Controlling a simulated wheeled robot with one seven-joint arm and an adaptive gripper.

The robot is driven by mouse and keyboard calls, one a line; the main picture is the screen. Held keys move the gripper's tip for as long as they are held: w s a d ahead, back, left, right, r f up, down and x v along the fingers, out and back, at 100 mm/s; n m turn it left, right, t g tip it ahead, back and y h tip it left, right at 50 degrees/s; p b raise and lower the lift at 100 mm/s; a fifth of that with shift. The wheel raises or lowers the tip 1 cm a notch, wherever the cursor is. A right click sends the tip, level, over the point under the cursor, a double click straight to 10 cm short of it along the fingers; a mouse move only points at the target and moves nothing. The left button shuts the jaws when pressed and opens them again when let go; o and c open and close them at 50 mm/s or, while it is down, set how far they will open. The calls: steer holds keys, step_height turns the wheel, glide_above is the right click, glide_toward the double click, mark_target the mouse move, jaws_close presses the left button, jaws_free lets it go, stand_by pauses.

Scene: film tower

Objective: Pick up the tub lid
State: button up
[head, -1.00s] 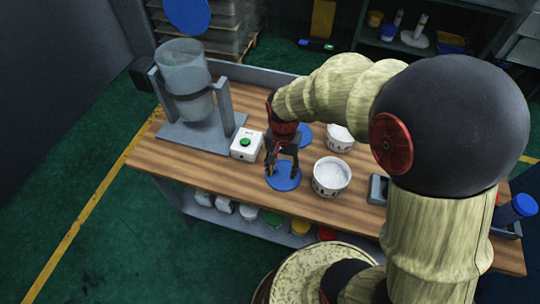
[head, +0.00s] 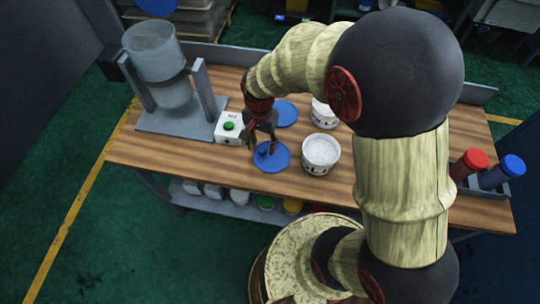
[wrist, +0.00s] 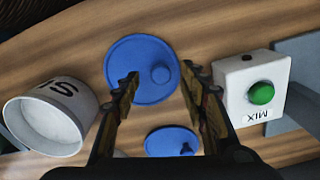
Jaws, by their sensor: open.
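Two flat blue tub lids lie on the wooden bench. The front lid (head: 272,160) has a small round knob and is just below my gripper (head: 263,150). The back lid (head: 286,114) lies behind my gripper. In the wrist view my gripper (wrist: 160,75) is open, its fingertips on either side of the front lid's knob (wrist: 160,74), with nothing held. Whether the fingertips touch the lid is unclear. The back lid (wrist: 172,141) shows lower in that view, a dark shape on it. Two white tubs stand open to the right, a front tub (head: 320,155) and a back tub (head: 324,113).
A white box with a green button (head: 229,127), marked MIX, stands close left of my gripper. A grey stand holding a clear vessel (head: 160,65) is further left. Red (head: 470,163) and blue (head: 503,172) capped containers stand in a tray at the right. The front left bench is bare.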

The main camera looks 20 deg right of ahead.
mark_target(262, 149)
step_height(262, 149, down, 3)
steer(key=shift+w+f+b, duration=0.1)
steer(key=shift+f+b, duration=0.1)
steer(key=shift+b, duration=0.35)
steer(key=shift+r, duration=0.1)
steer(key=c, duration=0.3)
steer(key=c, duration=0.7)
steer(key=shift+o, duration=0.2)
